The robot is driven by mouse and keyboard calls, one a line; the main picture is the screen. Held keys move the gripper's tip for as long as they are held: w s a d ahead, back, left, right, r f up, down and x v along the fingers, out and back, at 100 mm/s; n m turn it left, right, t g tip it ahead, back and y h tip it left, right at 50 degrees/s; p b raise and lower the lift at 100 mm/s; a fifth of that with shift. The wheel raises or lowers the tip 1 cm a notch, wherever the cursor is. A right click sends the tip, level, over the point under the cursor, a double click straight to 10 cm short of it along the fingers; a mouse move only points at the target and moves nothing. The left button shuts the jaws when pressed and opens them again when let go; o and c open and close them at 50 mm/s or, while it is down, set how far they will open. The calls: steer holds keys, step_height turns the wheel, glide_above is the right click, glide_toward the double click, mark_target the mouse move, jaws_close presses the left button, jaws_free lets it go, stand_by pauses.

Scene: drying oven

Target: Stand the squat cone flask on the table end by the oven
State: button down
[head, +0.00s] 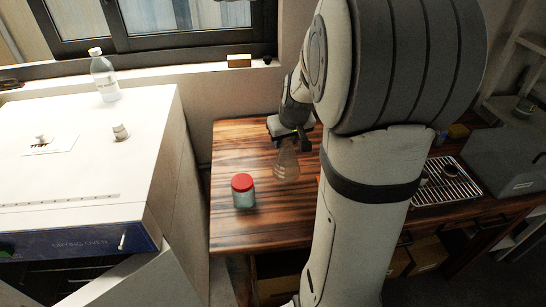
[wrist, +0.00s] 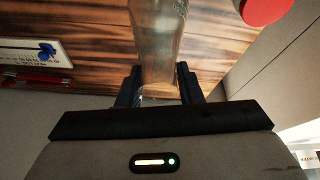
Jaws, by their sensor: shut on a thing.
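The squat cone flask (head: 287,166) is clear glass and looks upright in the head view, over the wooden table end. My gripper (head: 291,138) is shut on its neck from above. In the wrist view the flask (wrist: 160,45) stands between the two dark fingers of my gripper (wrist: 160,88). I cannot tell whether its base touches the wood. The table end (head: 232,140) lies just right of the white drying oven (head: 160,130). My arm hides the table to the right of the flask.
A red-lidded jar (head: 243,191) stands on the table end, left of and nearer than the flask; its lid also shows in the wrist view (wrist: 262,10). A bottle (head: 104,76) stands on the oven. A wire rack (head: 447,183) lies right of my arm. The table's back left is clear.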

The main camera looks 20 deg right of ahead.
mark_target(285, 155)
step_height(285, 155, down, 6)
steer(key=shift+f+b, duration=0.1)
steer(key=shift+b, duration=0.2)
steer(key=c, duration=1)
jaws_free()
steer(key=shift+o, duration=0.2)
steer(key=shift+r, duration=0.2)
steer(key=d+v, duration=0.1)
steer(key=v, duration=1.1)
steer(key=s+a+f+g, duration=0.1)
steer(key=s+a+g, duration=0.1)
steer(key=s+a, duration=1.2)
steer(key=shift+s+a+f+n+y+p, duration=0.2)
steer(key=shift+a+n+y+p, duration=0.2)
steer(key=shift+a+p, duration=0.05)
